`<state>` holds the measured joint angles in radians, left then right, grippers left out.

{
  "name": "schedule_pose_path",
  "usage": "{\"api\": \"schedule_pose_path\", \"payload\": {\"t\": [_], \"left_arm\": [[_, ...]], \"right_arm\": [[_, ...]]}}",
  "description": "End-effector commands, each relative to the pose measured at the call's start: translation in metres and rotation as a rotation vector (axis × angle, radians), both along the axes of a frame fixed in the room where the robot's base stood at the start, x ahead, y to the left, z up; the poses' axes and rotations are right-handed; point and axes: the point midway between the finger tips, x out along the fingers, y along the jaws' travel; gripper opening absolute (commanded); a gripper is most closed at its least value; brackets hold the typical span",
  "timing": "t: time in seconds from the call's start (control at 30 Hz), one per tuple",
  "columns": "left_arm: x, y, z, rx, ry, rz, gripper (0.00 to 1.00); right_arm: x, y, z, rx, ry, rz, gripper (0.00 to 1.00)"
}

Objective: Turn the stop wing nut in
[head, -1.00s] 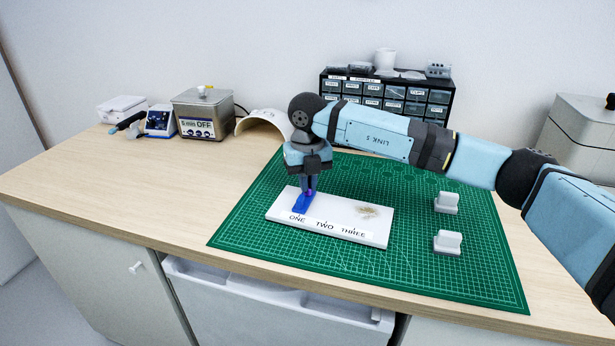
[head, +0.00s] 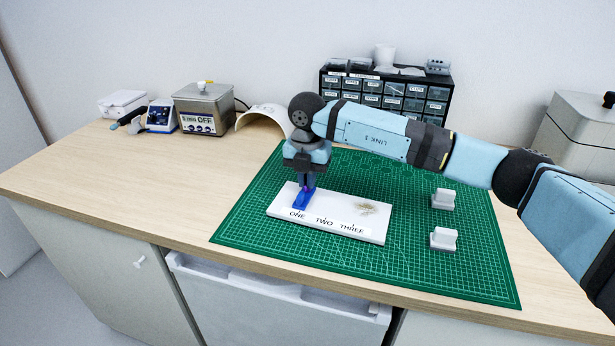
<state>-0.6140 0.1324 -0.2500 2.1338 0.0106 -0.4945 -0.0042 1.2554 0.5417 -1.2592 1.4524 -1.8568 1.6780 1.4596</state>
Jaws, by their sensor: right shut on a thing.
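My right gripper (head: 305,187) points straight down over the left end of a white board (head: 335,227) marked ONE, TWO and THREE. It is shut on a small purple thing, most likely the stop wing nut, which its fingers mostly hide. Just below the fingers a blue block (head: 299,203) sits on the board by the label ONE. How far the nut is turned in cannot be made out. My left gripper is not in view.
The board lies on a green cutting mat (head: 400,270). Two pale grey blocks (head: 443,199) (head: 443,239) stand on the mat to the right. A drawer cabinet (head: 385,95), an ultrasonic cleaner (head: 205,108) and a curved cream piece (head: 262,112) stand behind. The front left bench is clear.

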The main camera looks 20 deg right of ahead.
Motion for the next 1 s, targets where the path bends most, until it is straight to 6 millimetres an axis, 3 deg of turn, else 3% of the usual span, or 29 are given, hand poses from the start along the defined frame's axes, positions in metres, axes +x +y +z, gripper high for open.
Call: {"api": "schedule_pose_path", "payload": {"t": [0.4, 0.43, 0.53, 0.83, 1.0], "left_arm": [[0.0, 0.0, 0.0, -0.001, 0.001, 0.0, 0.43], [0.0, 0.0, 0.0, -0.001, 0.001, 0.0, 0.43], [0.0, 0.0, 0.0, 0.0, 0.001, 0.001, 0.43], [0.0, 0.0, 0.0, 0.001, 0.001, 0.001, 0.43], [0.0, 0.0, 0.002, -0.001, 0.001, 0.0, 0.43]], "right_arm": [[0.0, 0.0, 0.001, 0.001, -0.002, -0.003, 0.0], [0.0, 0.0, 0.001, 0.001, -0.002, -0.003, 0.14], [0.0, 0.0, 0.001, 0.001, -0.002, -0.003, 0.34], [0.0, 0.0, 0.002, 0.001, -0.001, -0.003, 0.34], [0.0, 0.0, 0.022, 0.002, -0.003, -0.002, 0.34]]}}
